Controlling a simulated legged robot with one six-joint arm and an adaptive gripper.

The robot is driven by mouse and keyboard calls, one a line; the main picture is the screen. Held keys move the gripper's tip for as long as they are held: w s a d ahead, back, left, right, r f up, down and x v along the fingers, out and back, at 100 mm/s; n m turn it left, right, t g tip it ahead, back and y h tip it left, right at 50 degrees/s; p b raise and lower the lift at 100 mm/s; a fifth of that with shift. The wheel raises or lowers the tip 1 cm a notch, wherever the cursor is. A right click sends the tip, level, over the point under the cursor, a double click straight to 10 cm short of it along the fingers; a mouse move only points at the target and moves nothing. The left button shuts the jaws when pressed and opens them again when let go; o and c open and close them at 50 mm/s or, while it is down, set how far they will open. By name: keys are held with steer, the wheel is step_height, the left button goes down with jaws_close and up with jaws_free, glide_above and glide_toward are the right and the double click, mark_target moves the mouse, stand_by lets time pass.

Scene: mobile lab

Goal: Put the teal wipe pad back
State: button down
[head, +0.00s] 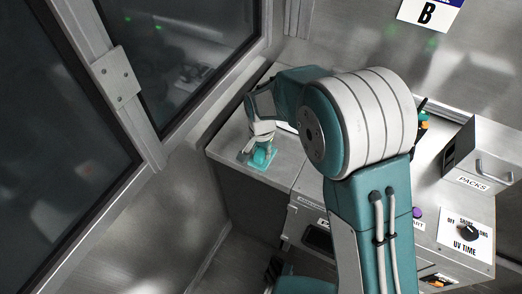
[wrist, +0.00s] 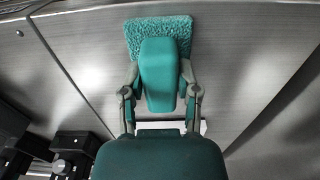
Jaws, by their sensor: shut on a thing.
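The teal wipe pad (head: 261,158) is at the left end of the metal counter (head: 283,180) in the head view. In the wrist view the pad (wrist: 158,26) shows as a rough teal sheet with a smooth teal handle block on it. My gripper (head: 262,140) points down, and its two grey fingers are shut on the handle, one on each side; the wrist view shows this grip (wrist: 161,92). The pad looks flat on the counter or very close above it; I cannot tell whether it touches. My arm hides the middle of the counter.
At the right are a grey box marked PACKS (head: 483,150), a UV TIME dial panel (head: 466,233) and a purple button (head: 417,212). A framed glass panel (head: 190,60) stands on the left. A B sign (head: 428,13) hangs on the back wall.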

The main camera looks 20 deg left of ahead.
mark_target(262, 150)
steer(key=shift+c, duration=1.7)
jaws_free()
step_height(262, 150, up, 12)
steer(key=s+d+r+t+y, duration=0.1)
steer(key=d+r, duration=0.5)
steer(key=d, duration=0.4)
steer(key=s+d+r+t, duration=0.1)
steer(key=s+d+r, duration=0.1)
steer(key=d+r, duration=0.6)
steer(key=s+d+t, duration=0.1)
steer(key=s+d, duration=0.5)
steer(key=d, duration=0.2)
steer(key=s+d+f+n+t+h, duration=0.1)
steer(key=s+d+t, duration=0.1)
steer(key=s+d, duration=0.4)
steer(key=d, duration=0.3)
steer(key=shift+s+t, duration=0.3)
